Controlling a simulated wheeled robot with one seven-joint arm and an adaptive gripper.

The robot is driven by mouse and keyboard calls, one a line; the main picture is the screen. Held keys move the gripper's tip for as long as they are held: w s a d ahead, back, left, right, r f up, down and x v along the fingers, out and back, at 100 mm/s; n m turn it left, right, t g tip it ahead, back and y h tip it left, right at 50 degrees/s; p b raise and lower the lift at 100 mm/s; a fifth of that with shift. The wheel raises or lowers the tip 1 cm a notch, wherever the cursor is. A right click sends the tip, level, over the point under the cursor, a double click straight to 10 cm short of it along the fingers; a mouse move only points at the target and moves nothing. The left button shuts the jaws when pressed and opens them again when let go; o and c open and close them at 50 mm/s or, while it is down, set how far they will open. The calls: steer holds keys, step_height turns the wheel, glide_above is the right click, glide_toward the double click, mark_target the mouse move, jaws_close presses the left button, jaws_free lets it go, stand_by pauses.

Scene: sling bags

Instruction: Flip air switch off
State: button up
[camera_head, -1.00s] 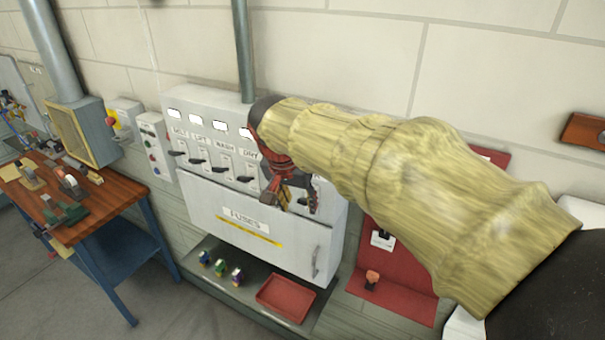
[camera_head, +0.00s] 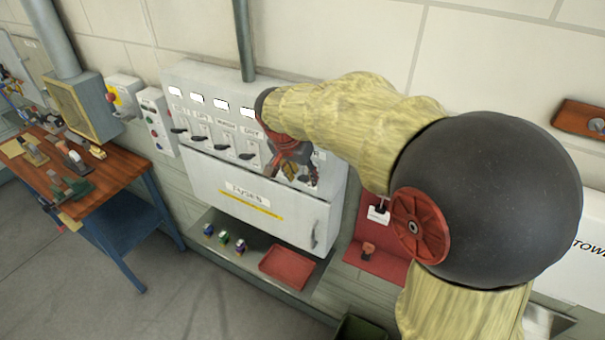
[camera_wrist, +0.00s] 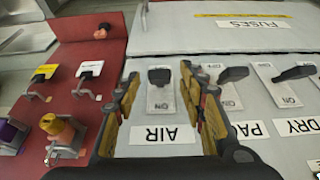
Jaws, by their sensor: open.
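The air switch (camera_wrist: 160,78) has a black lever on a pale plate, above an upside-down "AIR" label (camera_wrist: 162,134) in the wrist view. My gripper (camera_wrist: 158,86) is open, with one finger on either side of the switch plate and a gap to the lever on both sides. I cannot tell whether a finger touches the plate. In the head view, my gripper (camera_head: 290,165) is at the right end of the grey switch panel (camera_head: 205,80), and it mostly hides the air switch there.
Neighbouring black levers (camera_wrist: 233,75) sit close to the right finger in the wrist view. The fuse door (camera_head: 250,195) is below the switches. A red tray (camera_head: 287,268) rests on the ledge.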

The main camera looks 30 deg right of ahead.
steer(key=shift+f, duration=0.1)
steer(key=shift+c, duration=0.9)
jaws_close()
